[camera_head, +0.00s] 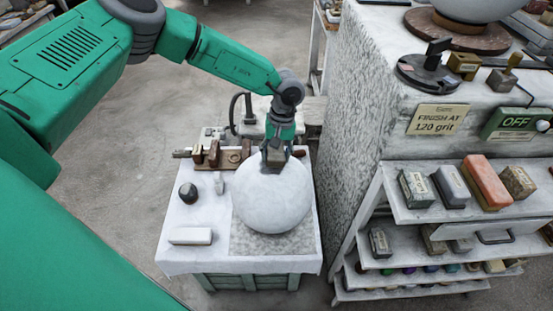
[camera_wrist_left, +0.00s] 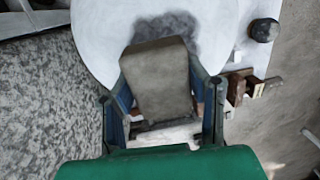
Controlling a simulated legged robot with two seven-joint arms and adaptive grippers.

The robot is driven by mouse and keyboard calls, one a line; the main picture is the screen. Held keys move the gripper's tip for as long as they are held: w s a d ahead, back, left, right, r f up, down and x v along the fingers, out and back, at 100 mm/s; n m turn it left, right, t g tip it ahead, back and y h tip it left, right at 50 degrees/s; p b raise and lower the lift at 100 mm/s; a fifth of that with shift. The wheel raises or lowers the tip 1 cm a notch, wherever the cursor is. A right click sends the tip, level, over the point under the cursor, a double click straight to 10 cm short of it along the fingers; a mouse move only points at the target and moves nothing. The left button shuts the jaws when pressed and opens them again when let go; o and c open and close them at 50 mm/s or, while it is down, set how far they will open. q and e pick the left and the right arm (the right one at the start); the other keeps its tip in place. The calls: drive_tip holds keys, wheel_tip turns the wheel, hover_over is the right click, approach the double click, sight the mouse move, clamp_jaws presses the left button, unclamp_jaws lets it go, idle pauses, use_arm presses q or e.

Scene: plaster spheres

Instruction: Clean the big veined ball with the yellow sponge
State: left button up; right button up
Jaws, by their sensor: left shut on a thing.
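The big ball (camera_head: 275,210) is pale grey-white with faint markings and rests on a speckled grey mat on the cloth-covered table. In the left wrist view the ball (camera_wrist_left: 105,30) has a dark grey smudge (camera_wrist_left: 180,27) beyond the held block. My left gripper (camera_head: 273,158) is over the top of the ball, pointing down. It is shut on a grey-brown block (camera_wrist_left: 158,80), which looks like the sponge but shows little yellow. The block is at the ball's upper surface; whether it presses on it is hard to tell. My right gripper is not in view.
On the table (camera_head: 175,257) are a dark round object (camera_head: 188,193), a white bar (camera_head: 191,236) and a wooden rack (camera_head: 212,155) behind. A stone block (camera_head: 352,130) and shelves (camera_head: 470,212) of coloured blocks stand close on the right.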

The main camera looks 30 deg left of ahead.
use_arm(q)
drive_tip(key=shift+w+a+f+b, duration=0.1)
drive_tip(key=shift+w+a+b, duration=0.35)
drive_tip(key=shift+w, duration=0.2)
drive_tip(key=shift+s+d+r+p, duration=0.35)
drive_tip(key=shift+r+p, duration=0.15)
drive_tip(key=shift+p, duration=0.15)
drive_tip(key=shift+s+d+r+p, duration=0.25)
drive_tip(key=shift+s+r+p, duration=0.15)
drive_tip(key=shift+p, duration=0.2)
drive_tip(key=shift+r, duration=0.1)
drive_tip(key=shift+s, duration=0.1)
drive_tip(key=shift+d, duration=0.1)
